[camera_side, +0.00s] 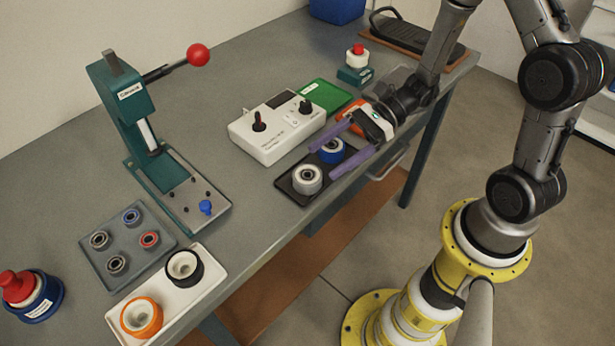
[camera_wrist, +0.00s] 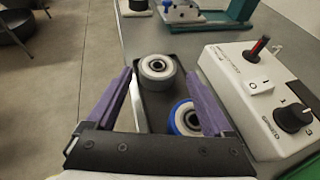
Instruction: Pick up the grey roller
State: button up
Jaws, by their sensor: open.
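The grey roller (camera_side: 307,179) stands on a small black tray (camera_side: 291,190) near the front edge of the bench, beside a blue roller (camera_side: 332,150). In the wrist view the grey roller (camera_wrist: 157,68) is ahead, roughly between the fingertips and a little beyond them. The blue roller (camera_wrist: 186,118) is nearer, next to the right finger, which hides part of it. My gripper (camera_side: 336,158) with purple fingers is open and empty, reaching over the tray from the right. It also shows in the wrist view (camera_wrist: 157,82).
A white control box (camera_side: 277,132) with knobs stands close behind the tray. A green press (camera_side: 165,170) stands to the left. A grey bearing tray (camera_side: 122,262) and a white tray (camera_side: 206,285) with black and orange rollers are front left. A red-button box (camera_side: 355,72) is behind.

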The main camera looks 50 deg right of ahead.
aim_at(303, 177)
jog(key=shift+x, duration=3.3)
jog(key=shift+s+f, duration=0.15)
jog(key=shift+s, duration=0.05)
jog(key=c, duration=1.2)
